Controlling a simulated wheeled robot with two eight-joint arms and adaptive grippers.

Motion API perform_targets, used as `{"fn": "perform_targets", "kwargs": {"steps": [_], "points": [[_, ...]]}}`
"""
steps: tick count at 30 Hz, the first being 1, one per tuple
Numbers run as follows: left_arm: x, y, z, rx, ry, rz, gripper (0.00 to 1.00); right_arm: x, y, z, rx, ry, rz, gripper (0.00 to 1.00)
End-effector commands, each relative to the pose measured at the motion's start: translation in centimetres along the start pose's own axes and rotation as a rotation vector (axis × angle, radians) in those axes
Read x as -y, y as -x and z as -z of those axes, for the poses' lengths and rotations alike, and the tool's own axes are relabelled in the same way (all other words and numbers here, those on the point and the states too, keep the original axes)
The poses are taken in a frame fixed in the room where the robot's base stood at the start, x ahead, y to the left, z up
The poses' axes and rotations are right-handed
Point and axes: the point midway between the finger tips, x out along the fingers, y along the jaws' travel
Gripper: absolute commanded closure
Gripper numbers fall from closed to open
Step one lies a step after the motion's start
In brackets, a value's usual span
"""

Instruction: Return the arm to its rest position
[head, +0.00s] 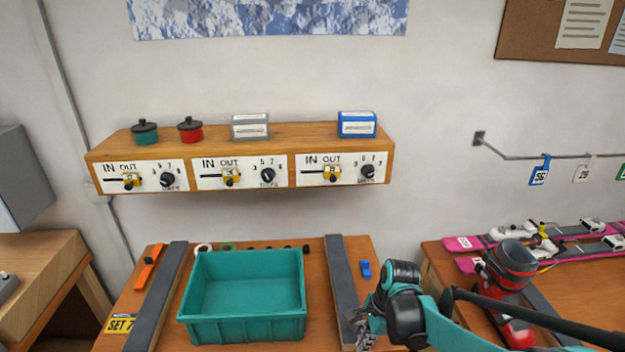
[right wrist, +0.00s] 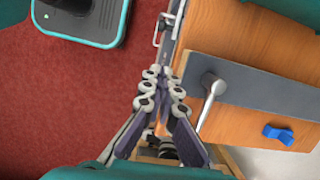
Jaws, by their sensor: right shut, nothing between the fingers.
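My right arm comes in from the right in the head view, teal and black. Its gripper (head: 362,326) hangs by the right dark rail at the bench's right front, partly cut off by the lower edge. In the right wrist view the gripper (right wrist: 164,78) is shut and empty, its fingers together beside the edge of the wooden bench, with red floor behind. My left gripper is not in view.
A teal bin (head: 246,328) stands between two dark rails on the bench. A blue piece (head: 366,269) lies right of the right rail (head: 341,275). A red ski boot (head: 508,275) and pink skis (head: 478,242) are on the right bench. A metal lever (right wrist: 212,90) sits on the rail.

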Motion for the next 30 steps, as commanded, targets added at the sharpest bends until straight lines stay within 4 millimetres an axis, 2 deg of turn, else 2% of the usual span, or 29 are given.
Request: {"fn": "perform_targets", "kwargs": {"steps": [5,12,18,21,25,30], "points": [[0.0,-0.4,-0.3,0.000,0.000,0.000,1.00,-2.0,2.7,-0.3,-0.056,0.243,0.090,1.00],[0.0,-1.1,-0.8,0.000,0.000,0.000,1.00,-6.4,6.5,-0.2,-0.246,0.780,0.239,1.00],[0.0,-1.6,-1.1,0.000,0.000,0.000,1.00,-9.8,7.8,0.2,-0.457,1.197,0.299,1.00],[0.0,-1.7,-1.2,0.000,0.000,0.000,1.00,-10.9,7.9,0.5,-0.547,1.349,0.304,1.00],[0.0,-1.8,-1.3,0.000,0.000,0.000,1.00,-11.7,8.0,0.6,-0.623,1.468,0.302,1.00],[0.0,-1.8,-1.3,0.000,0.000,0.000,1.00,-11.9,8.1,0.7,-0.650,1.512,0.298,1.00]]}}
